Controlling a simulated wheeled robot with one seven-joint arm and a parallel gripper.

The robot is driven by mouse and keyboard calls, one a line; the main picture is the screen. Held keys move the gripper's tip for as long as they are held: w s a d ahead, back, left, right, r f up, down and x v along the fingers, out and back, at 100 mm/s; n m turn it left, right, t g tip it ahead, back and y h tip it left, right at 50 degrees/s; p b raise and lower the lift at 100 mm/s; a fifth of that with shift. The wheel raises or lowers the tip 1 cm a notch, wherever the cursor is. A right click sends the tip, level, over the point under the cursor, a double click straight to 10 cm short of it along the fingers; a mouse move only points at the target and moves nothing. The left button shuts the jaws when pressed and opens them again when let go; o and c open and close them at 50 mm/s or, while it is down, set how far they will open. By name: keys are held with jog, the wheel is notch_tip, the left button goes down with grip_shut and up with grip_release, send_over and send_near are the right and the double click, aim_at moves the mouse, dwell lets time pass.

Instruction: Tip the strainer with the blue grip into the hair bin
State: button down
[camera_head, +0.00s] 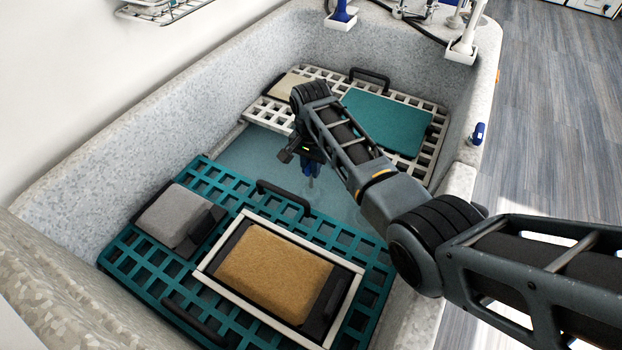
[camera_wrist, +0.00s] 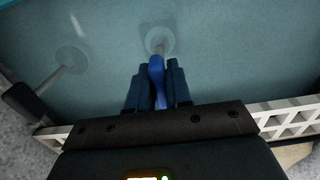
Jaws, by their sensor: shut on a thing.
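My gripper (camera_head: 311,158) is low over the open gap in the middle of the tub, between the two gratings. In the wrist view my gripper (camera_wrist: 157,88) is shut on the blue grip (camera_wrist: 157,72) of a strainer. The strainer's small round pale head (camera_wrist: 160,40) is beyond the fingertips, over the blue-teal tub floor; I cannot tell whether it is in water. In the head view the blue grip (camera_head: 311,169) shows only as a small patch below my gripper. I cannot make out a hair bin in either view.
A second strainer (camera_wrist: 72,59) with a dark grip is to the left in the wrist view. A teal grating (camera_head: 225,186) holds a grey block (camera_head: 172,214) and a framed tan block (camera_head: 275,270). A white grating (camera_head: 432,150) bears a teal pad (camera_head: 388,120). High tub walls (camera_head: 210,95) surround them.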

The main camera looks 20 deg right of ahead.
jog(key=shift+r, duration=0.15)
jog(key=shift+r+p, duration=1.9)
jog(key=shift+p, duration=0.15)
